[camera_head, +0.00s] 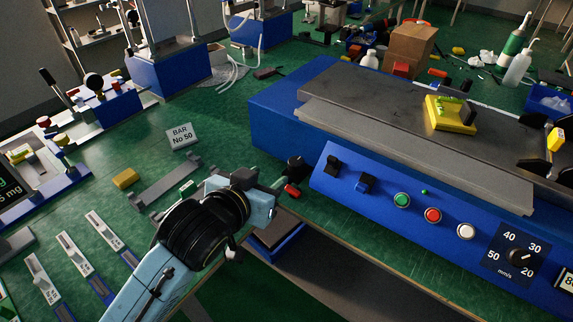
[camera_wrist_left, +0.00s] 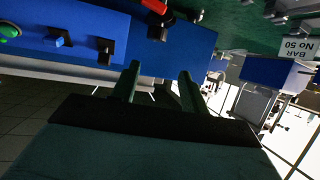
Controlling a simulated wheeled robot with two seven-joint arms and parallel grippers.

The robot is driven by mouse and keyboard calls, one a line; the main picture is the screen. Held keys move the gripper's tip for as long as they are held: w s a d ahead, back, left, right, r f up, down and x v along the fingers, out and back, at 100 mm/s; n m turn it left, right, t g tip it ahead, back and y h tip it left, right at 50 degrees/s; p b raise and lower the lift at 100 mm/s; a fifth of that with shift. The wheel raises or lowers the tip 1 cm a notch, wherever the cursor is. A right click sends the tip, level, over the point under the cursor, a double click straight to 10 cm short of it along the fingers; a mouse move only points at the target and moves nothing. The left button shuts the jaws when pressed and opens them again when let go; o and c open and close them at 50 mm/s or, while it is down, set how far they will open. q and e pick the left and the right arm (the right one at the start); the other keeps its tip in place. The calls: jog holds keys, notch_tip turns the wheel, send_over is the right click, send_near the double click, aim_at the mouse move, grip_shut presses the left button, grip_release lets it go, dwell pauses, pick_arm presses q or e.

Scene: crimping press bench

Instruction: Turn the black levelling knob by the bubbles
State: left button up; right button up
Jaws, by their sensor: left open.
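A small yellow block with green tube-like parts on top (camera_head: 450,112), possibly the bubbles, sits on the grey plate of the blue press. A black knob-like part (camera_head: 295,166) stands at the press's left front corner, just beyond my left gripper; I cannot tell whether it is the levelling knob. My left gripper (camera_head: 281,184) is at that corner, its fingers partly hidden in the head view. The left wrist view shows the two dark fingers (camera_wrist_left: 160,74) apart with nothing held between them, beside the blue panel. My right gripper is not in view.
The blue press panel (camera_head: 340,205) carries a black switch (camera_head: 333,165), a blue switch (camera_head: 366,183), several round buttons and a speed dial (camera_head: 520,256). Green bench between is partly free.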

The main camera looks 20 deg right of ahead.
aim_at(293, 165)
pick_arm(q)
jog(key=b+x, duration=0.1)
jog(key=x, duration=0.3)
jog(key=b+x, duration=0.1)
jog(key=x, duration=0.3)
jog(key=s+f+b+x, duration=0.1)
jog(key=b+x, duration=0.1)
jog(key=x, duration=0.1)
jog(key=shift+w+d+f, duration=0.2)
jog(key=shift+w+d, duration=0.1)
jog(key=shift+d, duration=0.2)
jog(key=shift+w+d+f, duration=0.15)
jog(key=shift+w+d, duration=0.15)
jog(key=shift+w, duration=0.05)
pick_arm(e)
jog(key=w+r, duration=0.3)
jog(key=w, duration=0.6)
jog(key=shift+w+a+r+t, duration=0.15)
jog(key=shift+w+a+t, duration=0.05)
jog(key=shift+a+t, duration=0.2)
pick_arm(q)
jog(key=shift+c, duration=0.3)
jog(key=c, duration=0.7)
jog(key=shift+o, duration=0.2)
